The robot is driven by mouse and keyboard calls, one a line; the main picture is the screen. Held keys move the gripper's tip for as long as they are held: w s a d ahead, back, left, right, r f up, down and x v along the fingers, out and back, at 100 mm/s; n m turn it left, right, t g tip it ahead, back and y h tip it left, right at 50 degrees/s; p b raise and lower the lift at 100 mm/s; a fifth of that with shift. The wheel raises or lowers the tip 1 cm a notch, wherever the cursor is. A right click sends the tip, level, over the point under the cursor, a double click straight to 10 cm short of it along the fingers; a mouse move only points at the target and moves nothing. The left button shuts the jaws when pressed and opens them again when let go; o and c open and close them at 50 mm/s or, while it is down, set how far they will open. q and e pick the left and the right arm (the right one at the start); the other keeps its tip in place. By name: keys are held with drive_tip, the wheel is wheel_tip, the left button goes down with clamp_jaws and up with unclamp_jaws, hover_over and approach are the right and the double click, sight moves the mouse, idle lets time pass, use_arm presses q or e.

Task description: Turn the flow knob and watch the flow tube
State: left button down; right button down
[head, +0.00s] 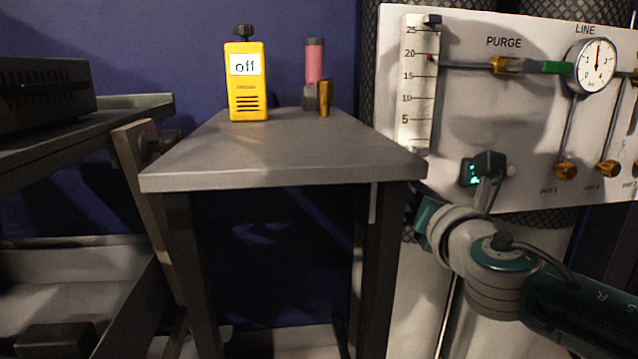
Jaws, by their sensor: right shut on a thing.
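The flow tube (417,95) is a clear upright scale at the left edge of the white panel, marked 5 to 25. A small red float (430,58) sits a little below the 20 mark, near its right edge. My right gripper (484,172) is up against the lower left of the panel, right of the tube's foot. It is shut on the flow knob, which the gripper itself hides. How far the knob is turned cannot be seen. My left gripper is not in view.
The white panel (480,110) also carries a round gauge (597,66), a green fitting (556,67) and brass valves (565,171).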

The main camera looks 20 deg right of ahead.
idle(0.3)
drive_tip(key=shift+c, duration=2.3)
unclamp_jaws()
drive_tip(key=shift+s, duration=0.1)
drive_tip(key=p+v, duration=0.3)
drive_tip(key=v, duration=0.6)
drive_tip(key=shift+s+a, duration=0.2)
drive_tip(key=shift+s, duration=0.15)
